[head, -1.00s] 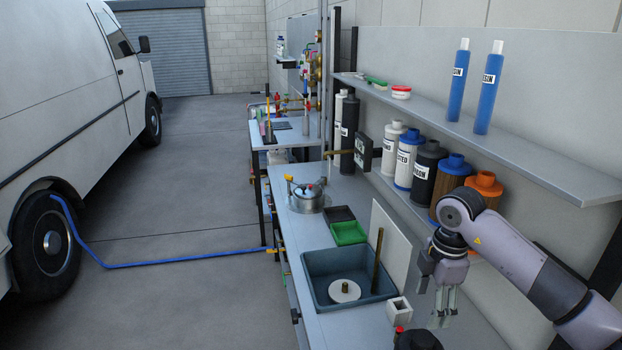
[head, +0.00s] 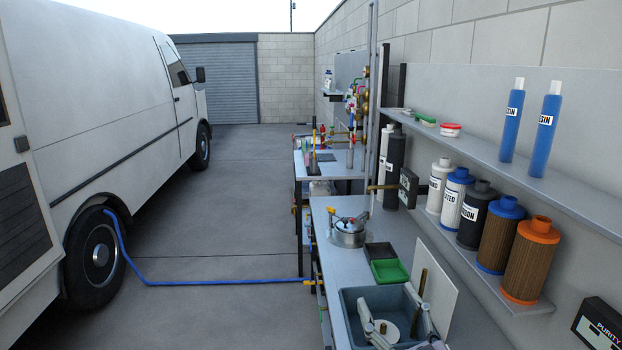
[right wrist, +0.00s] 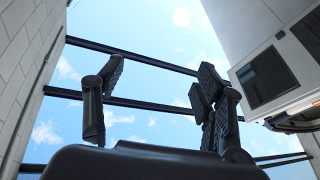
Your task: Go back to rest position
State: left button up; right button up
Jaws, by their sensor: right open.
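My right gripper (head: 398,318) shows at the bottom edge of the head view, in front of the grey-blue basin (head: 352,300). Its two fingers stand apart with nothing between them. In the right wrist view the open, empty fingers (right wrist: 158,82) point up against the sky. The rest of the right arm is mostly cut off below the head view. My left gripper is not in view.
Two blue tubes (head: 512,122) stand on the upper shelf (head: 480,150), with several filter cartridges (head: 530,262) below. A van (head: 95,105) is at left; the floor (head: 230,200) between is clear except for a blue hose (head: 200,283).

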jog(key=s+d+f+m+g+h, duration=0.3)
jog(key=s+d+f+g+h, duration=0.15)
jog(key=f, duration=0.55)
jog(key=s+d+f+m+g+h, duration=0.3)
jog(key=s+d+f+g+h, duration=0.15)
jog(key=f, duration=0.45)
jog(key=s+a+f+n+g+y, duration=0.1)
jog(key=s+f+g, duration=0.35)
jog(key=s, duration=0.45)
jog(key=s+a+f+g+y, duration=0.1)
jog(key=s+f+g, duration=0.4)
jog(key=s, duration=0.5)
notch_tip(320, 180, down, 29)
jog(key=b, duration=0.3)
jog(key=s+d+f+b, duration=0.2)
jog(key=s+d+f, duration=0.1)
jog(key=s+f, duration=1.4)
jog(key=shift+s+f+n+g, duration=0.3)
jog(key=shift+f+n+g, duration=0.15)
jog(key=shift+f, duration=0.45)
